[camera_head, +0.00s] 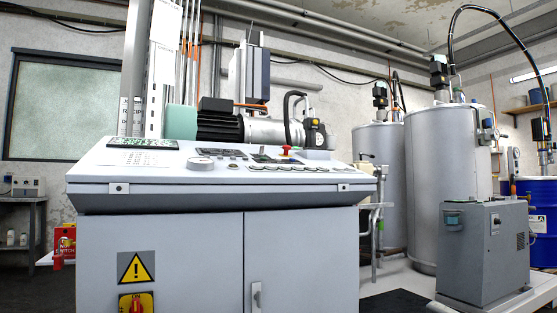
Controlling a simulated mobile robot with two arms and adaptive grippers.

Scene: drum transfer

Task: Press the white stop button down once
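A grey control console (160,252) stands in front of me, left of centre, with a sloped light panel (130,170) on top. Small buttons, dials and displays sit on the panel, seen at a low, flat angle. A round whitish knob or dial (200,163) is on the panel's left half. A red mushroom-shaped button (286,150) stands up near the back. I cannot tell which small control is the white stop button. Neither of my grippers shows in the camera_head view.
A motor and pump unit (262,131) shows behind the panel. Two large metal tanks (445,180) stand at the right, with a grey cabinet (483,250) before them and a blue drum (541,212) at the far right. The space above the panel's front edge looks clear.

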